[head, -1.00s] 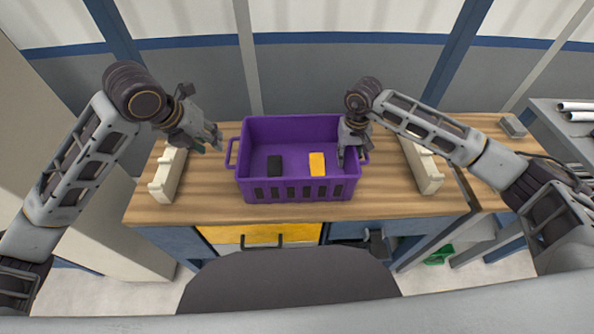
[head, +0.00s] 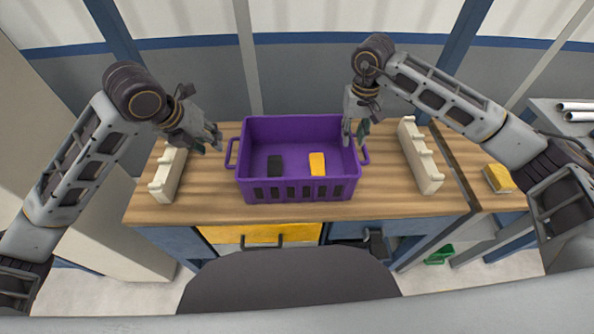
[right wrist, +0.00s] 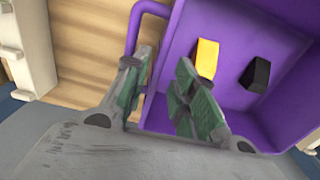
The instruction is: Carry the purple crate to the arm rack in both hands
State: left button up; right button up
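The purple crate (head: 297,190) stands on the wooden tabletop. It holds a black block (head: 275,166) and a yellow block (head: 317,164). My left gripper (head: 212,146) is open and empty, left of the crate's left handle and apart from it. My right gripper (head: 355,134) is open over the crate's right wall. In the right wrist view, the purple crate (right wrist: 230,95) wall shows between the fingers of my right gripper (right wrist: 158,85), one outside near the handle, one over the inside. Contact cannot be told. No rack is clearly identifiable as the arm rack.
Cream notched supports stand left (head: 168,176) and right (head: 421,158) of the crate. A yellow object (head: 498,178) lies on the surface at right. Pale pipes (head: 575,110) lie at the far right. The tabletop in front of the crate is narrow but clear.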

jog(key=shift+r, duration=1.15)
jog(key=shift+s+f, duration=0.1)
jog(key=shift+s, duration=0.05)
